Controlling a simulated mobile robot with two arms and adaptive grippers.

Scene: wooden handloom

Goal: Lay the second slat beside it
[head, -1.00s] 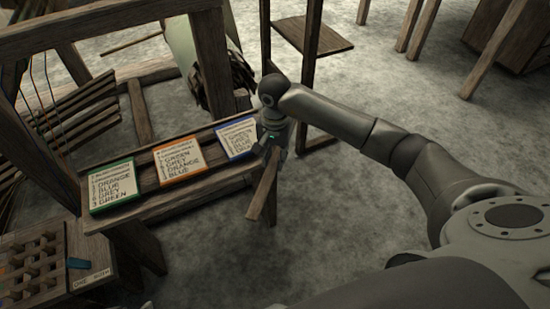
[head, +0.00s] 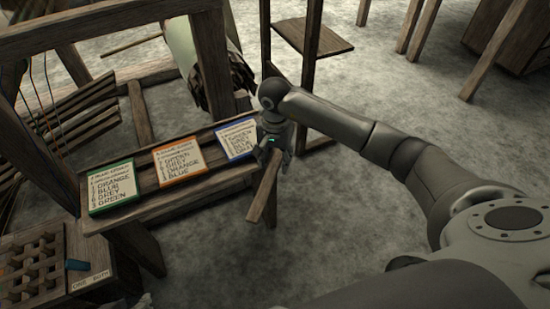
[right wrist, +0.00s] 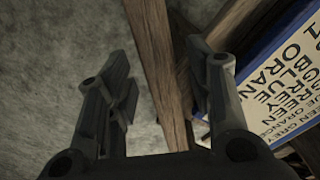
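A brown wooden slat (head: 263,195) lies at the right end of the loom's front beam, its near end jutting out past the beam's front edge. My right gripper (head: 274,152) is directly over its far part. In the right wrist view, my right gripper's fingers (right wrist: 165,95) are spread apart. The slat (right wrist: 155,60) passes between them, nearer the right finger, with a gap on the left. Another wooden piece (right wrist: 228,45) runs diagonally beside it; I cannot tell whether it is a slat or the beam. My left gripper is not in view.
Blue-framed (head: 236,139), orange-framed (head: 178,161) and green-framed (head: 110,187) cards lie along the wooden beam (head: 165,202). A slotted wooden rack (head: 35,262) stands at the lower left. A loom post (head: 308,50) rises behind my gripper.

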